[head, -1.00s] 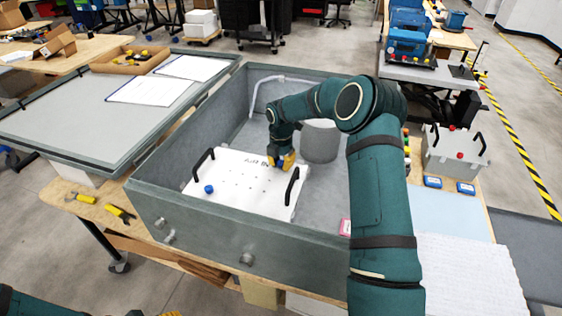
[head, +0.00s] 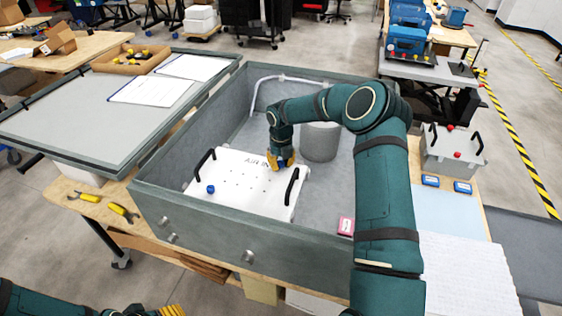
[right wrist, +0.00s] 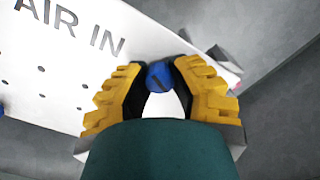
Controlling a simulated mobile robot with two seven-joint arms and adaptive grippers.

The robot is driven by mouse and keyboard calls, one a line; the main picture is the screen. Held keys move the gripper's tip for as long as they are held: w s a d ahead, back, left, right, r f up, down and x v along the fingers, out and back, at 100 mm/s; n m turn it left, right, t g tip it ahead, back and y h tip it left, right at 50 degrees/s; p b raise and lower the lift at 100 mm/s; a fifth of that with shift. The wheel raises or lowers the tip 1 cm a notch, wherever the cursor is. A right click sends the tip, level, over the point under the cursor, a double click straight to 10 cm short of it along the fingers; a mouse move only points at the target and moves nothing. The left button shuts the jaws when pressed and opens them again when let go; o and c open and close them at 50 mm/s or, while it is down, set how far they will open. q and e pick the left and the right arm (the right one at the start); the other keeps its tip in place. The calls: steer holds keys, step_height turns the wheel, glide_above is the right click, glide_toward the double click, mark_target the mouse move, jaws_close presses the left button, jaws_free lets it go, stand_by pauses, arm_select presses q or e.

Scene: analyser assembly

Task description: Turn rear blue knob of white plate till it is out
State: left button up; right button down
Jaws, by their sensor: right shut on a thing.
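The white plate (head: 240,188) with two black handles lies inside the grey open case. It also shows in the right wrist view (right wrist: 70,60) with the text "AIR IN". My right gripper (head: 281,163) is at the plate's rear edge. In the right wrist view its yellow fingers (right wrist: 160,80) are closed on the rear blue knob (right wrist: 158,77), which has a dark slot in its top. A second blue knob (head: 211,189) sits at the plate's front left. My left gripper (head: 172,310) shows only partly at the bottom edge; its opening cannot be seen.
The grey case walls (head: 200,235) surround the plate. A grey cylinder (head: 320,142) stands in the case right of my right gripper. A pink-labelled box (head: 346,226) is at the right front. Yellow-handled tools (head: 122,212) lie on the bench at left.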

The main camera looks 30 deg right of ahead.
mark_target(281, 163)
steer(key=shift+s+f+n+p, duration=0.1)
steer(key=shift+f+n+p, duration=0.1)
steer(key=shift+n, duration=0.6)
steer(key=shift+s+f+n+p, duration=0.1)
steer(key=shift+n+p, duration=0.05)
steer(key=shift+n, duration=0.65)
steer(key=shift+w+r+n, duration=0.1)
steer(key=shift+n, duration=0.2)
steer(key=c, duration=0.7)
jaws_free()
steer(key=shift+c, duration=0.2)
steer(key=shift+w+r, duration=0.1)
steer(key=shift+r, duration=0.1)
step_height(281, 163, up, 12)
